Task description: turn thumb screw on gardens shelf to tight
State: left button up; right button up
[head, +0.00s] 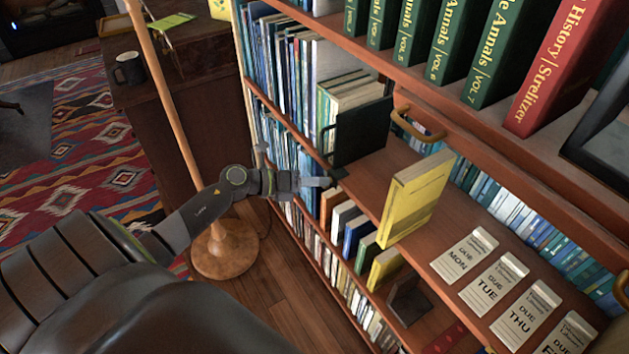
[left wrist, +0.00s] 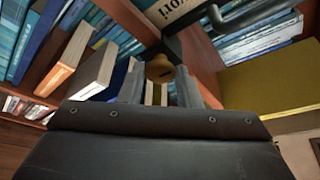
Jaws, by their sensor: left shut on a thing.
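The thumb screw (left wrist: 160,68) is a round brass-coloured knob with a dark slot-like mark, seen between my fingers in the left wrist view. My left gripper (head: 328,181) is at the front edge of the shelf (head: 378,178), just below a dark upright bookend (head: 361,132). In the left wrist view the two grey fingers of my left gripper (left wrist: 164,88) stand on either side of the knob, and the gripper is shut on it. In the head view the knob is hidden or too small to make out. My right gripper is not in view.
A yellow book (head: 414,196) stands on the shelf right of the bookend. Several due-date cards (head: 465,254) lie further right. A drawer-like handle (head: 416,124) is above. A wooden stand pole (head: 165,85) rises left of my arm. Lower shelves hold books.

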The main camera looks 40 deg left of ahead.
pick_arm(q)
jog(key=shift+f, duration=0.1)
jog(key=o, duration=0.9)
jog(key=shift+o, duration=0.2)
jog(key=p+v, duration=0.1)
jog(key=v, duration=1.6)
jog(key=shift+s+a, duration=0.2)
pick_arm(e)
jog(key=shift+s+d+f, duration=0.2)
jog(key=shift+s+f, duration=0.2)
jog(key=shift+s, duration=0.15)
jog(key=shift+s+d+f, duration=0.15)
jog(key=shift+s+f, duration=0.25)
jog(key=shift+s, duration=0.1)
